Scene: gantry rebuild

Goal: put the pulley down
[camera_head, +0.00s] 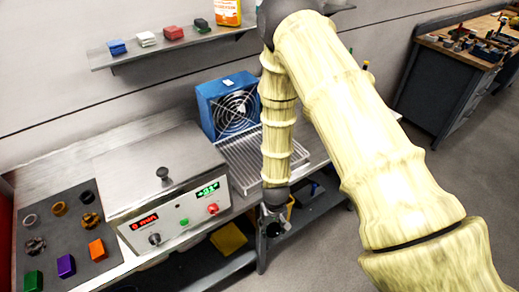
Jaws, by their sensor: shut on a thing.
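My gripper (270,212) hangs at the lower end of my pale yellow arm, just in front of the workbench's (148,130) front edge, below the wire rack. It is small and dark here, and its fingers are hard to make out. It is shut on a small dark round thing, seemingly the pulley (273,229). The pulley is held clear of the bench top, and its details are too small to tell.
A dark mat (60,236) at left holds several rings, gear-like parts and coloured blocks. A steel box with displays (160,185) stands beside it. A blue fan (232,106) stands behind the wire rack (245,160). A wall shelf (165,45) is above.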

